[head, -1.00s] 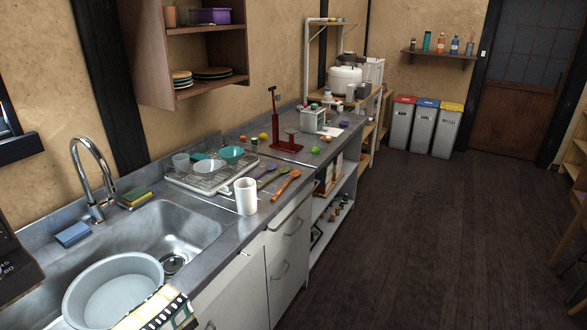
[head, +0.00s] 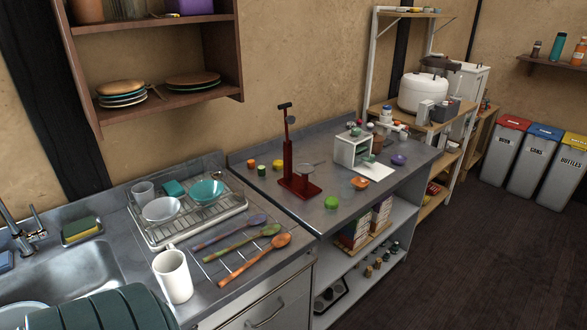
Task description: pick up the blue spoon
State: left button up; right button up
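Three long spoons lie side by side on a wire rack on the grey counter. The blue spoon (head: 230,231), a bluish purple one, is the one farthest back, nearest the dish rack. A green spoon (head: 243,242) lies just in front of it, and an orange spoon (head: 256,259) is nearest the counter's front edge. The bowl ends point right and the handles point left. Neither of my grippers is in view.
A white mug (head: 173,276) stands left of the spoon handles. A dish rack (head: 157,240) with bowls is behind the spoons. A red stand (head: 299,186) rises to their right. The sink (head: 65,268) is at left; a dark green ridged object (head: 105,311) covers the lower left corner.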

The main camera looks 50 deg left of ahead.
aim_at(257, 219)
jog(key=i+l+u, duration=0.1)
jog(key=i+u, duration=0.3)
jog(key=i+l+u, duration=0.25)
jog(key=i+u, duration=0.2)
jog(key=i+l+u, duration=0.4)
jog(key=i+j, duration=0.05)
